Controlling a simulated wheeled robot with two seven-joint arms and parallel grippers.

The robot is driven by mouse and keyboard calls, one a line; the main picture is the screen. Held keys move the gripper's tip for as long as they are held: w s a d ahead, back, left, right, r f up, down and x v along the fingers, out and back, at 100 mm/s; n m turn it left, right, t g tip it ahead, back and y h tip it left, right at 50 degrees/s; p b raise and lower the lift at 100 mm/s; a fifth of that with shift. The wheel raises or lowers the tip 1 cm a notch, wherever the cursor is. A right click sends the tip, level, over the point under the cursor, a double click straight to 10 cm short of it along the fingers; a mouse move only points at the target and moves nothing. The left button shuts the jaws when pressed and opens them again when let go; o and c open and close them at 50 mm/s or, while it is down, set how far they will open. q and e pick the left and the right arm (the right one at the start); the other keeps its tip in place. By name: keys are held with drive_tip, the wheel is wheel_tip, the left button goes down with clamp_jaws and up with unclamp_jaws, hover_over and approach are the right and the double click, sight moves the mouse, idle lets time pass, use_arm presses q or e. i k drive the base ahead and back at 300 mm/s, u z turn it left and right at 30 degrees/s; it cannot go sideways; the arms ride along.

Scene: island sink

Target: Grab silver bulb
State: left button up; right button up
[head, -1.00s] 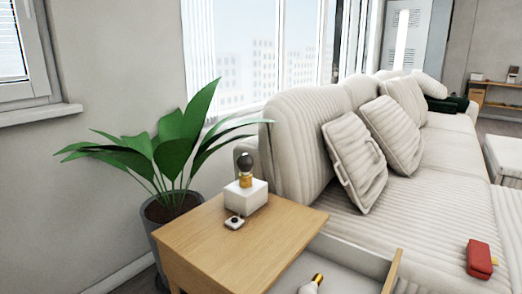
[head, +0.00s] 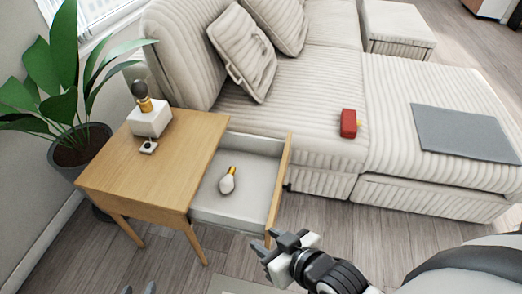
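A pale, silvery-white bulb (head: 227,181) with a gold base lies in the open drawer (head: 205,214) of the wooden side table. A dark bulb (head: 139,89) with a gold base stands upright in a white block lamp (head: 149,119) on the tabletop. My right gripper (head: 268,246) is just outside the drawer's front, below and right of the pale bulb, apart from it; its fingers look spread and empty. Only the fingertips of my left gripper (head: 139,289) show at the bottom edge, below the table; they are apart, with nothing seen between them.
The drawer front (head: 280,185) juts toward the sofa (head: 300,110). A potted plant (head: 80,150) stands left. A red item (head: 348,123) lies on the sofa.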

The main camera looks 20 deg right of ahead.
sight(139, 89)
drive_tip(key=u, duration=0.25)
drive_tip(key=k, duration=0.55)
drive_tip(key=z, duration=1)
drive_tip(key=i, duration=0.55)
drive_tip(key=u, duration=0.2)
drive_tip(key=k, duration=0.5)
drive_tip(key=u, duration=1.95)
drive_tip(key=i, duration=1.45)
drive_tip(key=z, duration=0.4)
drive_tip(key=i, duration=1.15)
drive_tip(key=z, duration=0.9)
